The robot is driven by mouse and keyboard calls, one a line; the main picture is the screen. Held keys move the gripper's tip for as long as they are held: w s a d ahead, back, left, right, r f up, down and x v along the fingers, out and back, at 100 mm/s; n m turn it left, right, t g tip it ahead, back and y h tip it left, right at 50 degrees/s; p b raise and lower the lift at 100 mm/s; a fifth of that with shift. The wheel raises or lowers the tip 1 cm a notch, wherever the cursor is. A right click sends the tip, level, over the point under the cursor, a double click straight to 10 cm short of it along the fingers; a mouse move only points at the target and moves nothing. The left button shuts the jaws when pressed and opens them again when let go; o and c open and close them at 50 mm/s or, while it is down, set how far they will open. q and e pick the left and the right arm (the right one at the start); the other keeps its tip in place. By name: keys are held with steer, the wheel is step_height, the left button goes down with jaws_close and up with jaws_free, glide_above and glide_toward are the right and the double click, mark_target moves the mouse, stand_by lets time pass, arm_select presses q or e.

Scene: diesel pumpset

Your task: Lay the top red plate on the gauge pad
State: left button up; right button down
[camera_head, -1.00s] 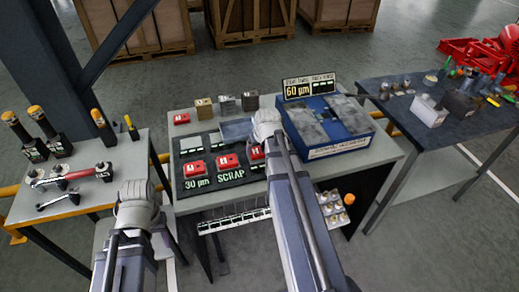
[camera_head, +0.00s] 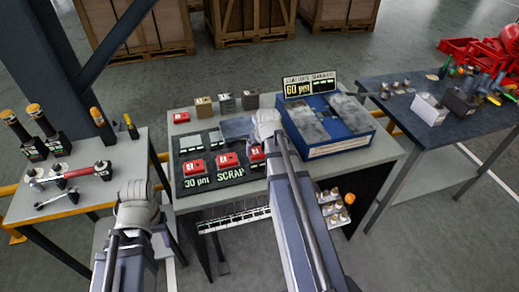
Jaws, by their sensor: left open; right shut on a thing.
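Three red plates with white labels lie in a row on the black board: the left one (camera_head: 194,166), the middle one (camera_head: 228,160) and the right one (camera_head: 257,153), partly covered by my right arm. Another red piece (camera_head: 181,117) lies at the table's back left. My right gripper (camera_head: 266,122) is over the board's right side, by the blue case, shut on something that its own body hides. A flat grey-blue plate (camera_head: 237,128) lies left of it; I cannot tell whether this is the gauge pad. My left gripper (camera_head: 136,190) is open, low in front of the table's left edge.
A blue case (camera_head: 328,128) with grey slabs and a "60 µm" sign (camera_head: 309,84) stands at the right. Small blocks (camera_head: 227,102) line the back. Side tables hold tools (camera_head: 70,174) at left and a white box (camera_head: 428,109) at right.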

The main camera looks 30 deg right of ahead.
steer(key=shift+f, duration=0.3)
jaws_free()
steer(key=shift+r, duration=0.15)
steer(key=p+v, duration=0.6)
steer(key=v, duration=0.1)
steer(key=shift+s+r+p, duration=0.2)
steer(key=shift+r+p, duration=0.05)
steer(key=shift+p, duration=0.15)
step_height(320, 180, up, 6)
steer(key=p, duration=0.6)
steer(key=shift+a, duration=0.1)
